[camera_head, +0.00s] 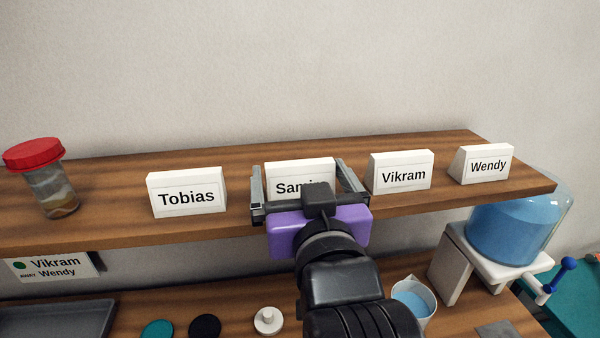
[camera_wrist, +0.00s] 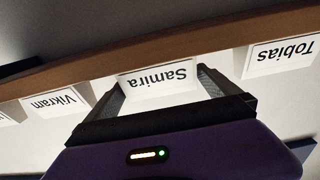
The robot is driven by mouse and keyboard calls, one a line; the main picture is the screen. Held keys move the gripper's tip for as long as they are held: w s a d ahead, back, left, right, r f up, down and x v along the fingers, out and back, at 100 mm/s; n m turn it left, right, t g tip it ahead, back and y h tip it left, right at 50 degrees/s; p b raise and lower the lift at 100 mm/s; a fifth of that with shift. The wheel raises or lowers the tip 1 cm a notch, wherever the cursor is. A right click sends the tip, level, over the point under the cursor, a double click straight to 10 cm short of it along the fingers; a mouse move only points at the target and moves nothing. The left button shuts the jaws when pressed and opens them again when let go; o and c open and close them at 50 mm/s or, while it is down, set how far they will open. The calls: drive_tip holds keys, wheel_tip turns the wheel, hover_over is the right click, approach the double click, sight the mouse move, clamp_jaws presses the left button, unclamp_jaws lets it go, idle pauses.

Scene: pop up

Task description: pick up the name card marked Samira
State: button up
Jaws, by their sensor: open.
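The white name card marked Samira (camera_head: 300,170) stands upright on the upper wooden shelf, second from the left in the row. My gripper (camera_head: 304,184) is open, with one finger on each side of this card. In the head view my gripper hides the lower right part of the card's lettering. The wrist view is upside down and shows the Samira card (camera_wrist: 158,77) between the two spread fingers (camera_wrist: 160,90). I cannot tell whether either finger touches the card.
The Tobias card (camera_head: 186,192) stands to the left, the Vikram card (camera_head: 402,173) close to the right, and the Wendy card (camera_head: 487,164) farther right. A red-lidded jar (camera_head: 47,178) stands at the shelf's left. A cup (camera_head: 413,300) and blue dispenser (camera_head: 515,225) are lower right.

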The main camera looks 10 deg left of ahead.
drive_tip(key=shift+x, duration=0.8)
drive_tip(key=shift+c, duration=0.4)
drive_tip(key=c, duration=1)
